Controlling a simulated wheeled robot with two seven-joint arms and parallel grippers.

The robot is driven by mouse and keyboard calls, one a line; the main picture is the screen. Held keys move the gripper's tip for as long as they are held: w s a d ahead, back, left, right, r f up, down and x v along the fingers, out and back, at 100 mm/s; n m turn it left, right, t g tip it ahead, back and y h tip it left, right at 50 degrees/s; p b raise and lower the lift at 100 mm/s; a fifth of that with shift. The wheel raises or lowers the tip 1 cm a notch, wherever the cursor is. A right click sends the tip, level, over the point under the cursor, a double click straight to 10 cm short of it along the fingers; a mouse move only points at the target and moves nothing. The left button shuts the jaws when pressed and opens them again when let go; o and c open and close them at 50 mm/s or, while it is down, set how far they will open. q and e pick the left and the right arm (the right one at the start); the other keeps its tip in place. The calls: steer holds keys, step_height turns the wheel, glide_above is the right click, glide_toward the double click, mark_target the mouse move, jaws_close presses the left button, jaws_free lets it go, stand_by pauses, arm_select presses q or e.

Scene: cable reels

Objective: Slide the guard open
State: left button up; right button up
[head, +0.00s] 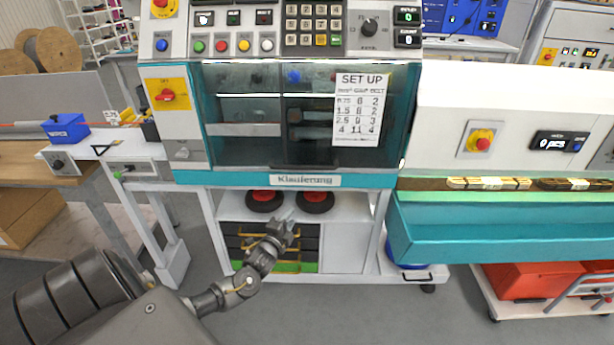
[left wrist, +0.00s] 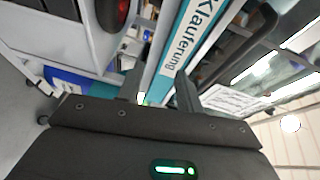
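The clear, dark-tinted guard (head: 245,150) covers the front opening of the teal and white machine, above the "Klauferung" label (head: 306,180). A vertical edge divides its front near the middle, and a "SET UP" sheet (head: 361,110) hangs over its right part. I cannot tell whether it stands fully shut. My left gripper (head: 290,222) is below the label, in front of the lower shelf, apart from the guard. In the left wrist view its two fingers (left wrist: 158,92) are spread with nothing between them. A dark curved bar (left wrist: 252,45) shows beyond the label there. My right gripper is not in view.
Black and red reels (head: 264,200) sit on the shelf under the machine. A control panel (head: 290,30) is above the guard. A teal trough (head: 500,235) juts out at right, and a side bench with a blue box (head: 66,129) is at left.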

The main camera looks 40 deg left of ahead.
mark_target(307, 168)
arm_select(q)
step_height(307, 168, up, 11)
steer(key=w+m+t, duration=0.2)
steer(key=t, duration=0.1)
steer(key=b+x, duration=0.6)
steer(key=x, duration=0.5)
steer(key=shift+w+f+b, duration=0.1)
steer(key=shift+b, duration=0.3)
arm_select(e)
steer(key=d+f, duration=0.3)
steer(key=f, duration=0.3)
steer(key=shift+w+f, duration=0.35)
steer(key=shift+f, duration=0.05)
